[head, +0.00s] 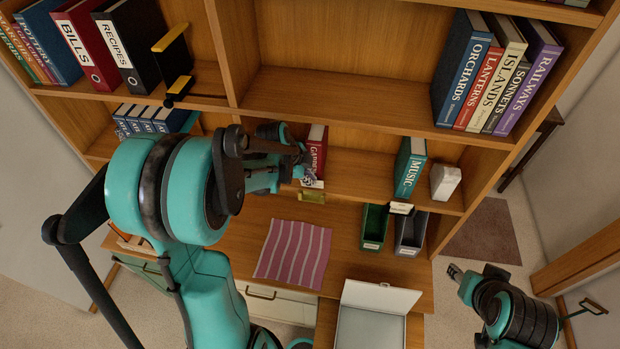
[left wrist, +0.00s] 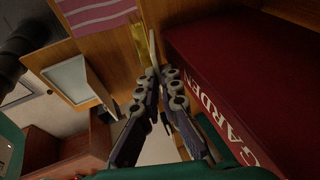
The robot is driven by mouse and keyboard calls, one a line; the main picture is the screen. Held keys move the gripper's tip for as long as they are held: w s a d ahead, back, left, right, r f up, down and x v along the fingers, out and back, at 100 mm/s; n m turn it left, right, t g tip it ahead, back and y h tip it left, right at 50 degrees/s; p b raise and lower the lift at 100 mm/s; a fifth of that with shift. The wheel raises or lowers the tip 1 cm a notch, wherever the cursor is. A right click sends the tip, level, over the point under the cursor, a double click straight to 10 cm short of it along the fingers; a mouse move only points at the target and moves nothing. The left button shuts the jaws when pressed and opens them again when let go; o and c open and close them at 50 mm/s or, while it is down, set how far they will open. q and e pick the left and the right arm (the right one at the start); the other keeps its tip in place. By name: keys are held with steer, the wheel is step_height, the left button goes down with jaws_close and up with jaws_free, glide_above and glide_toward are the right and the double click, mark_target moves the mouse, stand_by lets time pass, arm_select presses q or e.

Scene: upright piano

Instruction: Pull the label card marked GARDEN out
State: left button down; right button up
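A red book marked GARDEN (head: 316,155) stands on the lower shelf and fills the right of the left wrist view (left wrist: 225,80). A pale label card (head: 313,184) is at the shelf edge below it, above a brass holder (head: 311,197). I cannot read the card's face. In the left wrist view the card (left wrist: 153,48) shows edge-on beside the brass holder (left wrist: 139,42). My left gripper (head: 306,176) is at the card, its fingertips (left wrist: 159,72) closed together on the card's edge. My right gripper (head: 455,272) is far off at the lower right; its finger opening is unclear.
A MUSIC book (head: 410,168) and white block (head: 445,181) share the shelf, with another card (head: 401,207) at its edge. Below are a green bin (head: 374,228), a grey bin (head: 411,233), a striped cloth (head: 293,251) and an open white box (head: 371,323).

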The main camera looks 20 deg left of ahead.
arm_select(q)
step_height(320, 180, up, 9)
steer(key=p, duration=0.5)
stand_by(0.7)
steer(key=shift+s+f, duration=0.1)
steer(key=shift+s, duration=0.1)
